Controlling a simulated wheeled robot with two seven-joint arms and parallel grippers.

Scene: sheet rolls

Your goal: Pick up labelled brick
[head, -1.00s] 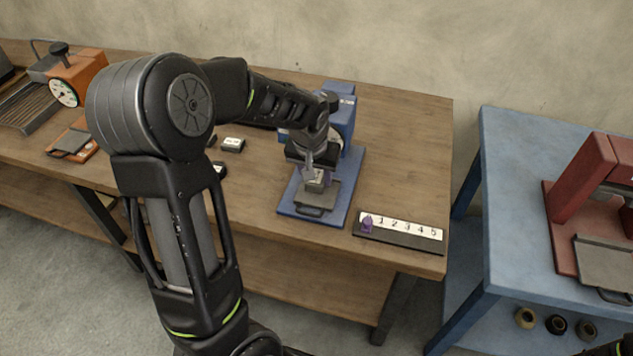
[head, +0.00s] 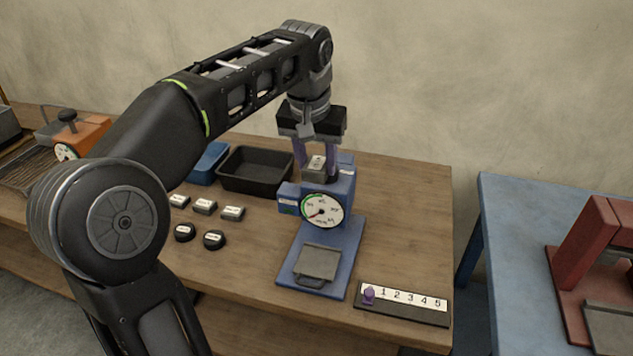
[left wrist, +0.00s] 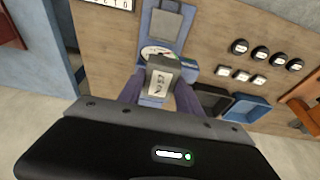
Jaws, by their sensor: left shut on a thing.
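My left gripper (head: 316,164) is shut on a grey brick (head: 317,166) with a white label on its top. It holds the brick in the air near the top of the blue dial scale (head: 345,195). In the left wrist view the labelled brick (left wrist: 159,80) sits between the two purple fingers; its label text is too small to read surely. The scale's grey plate (head: 317,262) is bare. My right gripper does not show.
Several labelled blocks (head: 204,206) lie on the wooden table (head: 400,220). Behind them stand a black bin (head: 255,185) and a blue bin (head: 208,166). A numbered strip (head: 403,301) with a purple peg (head: 369,294) lies at the front right. A blue table (head: 510,230) with a red machine (head: 590,250) is farther right.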

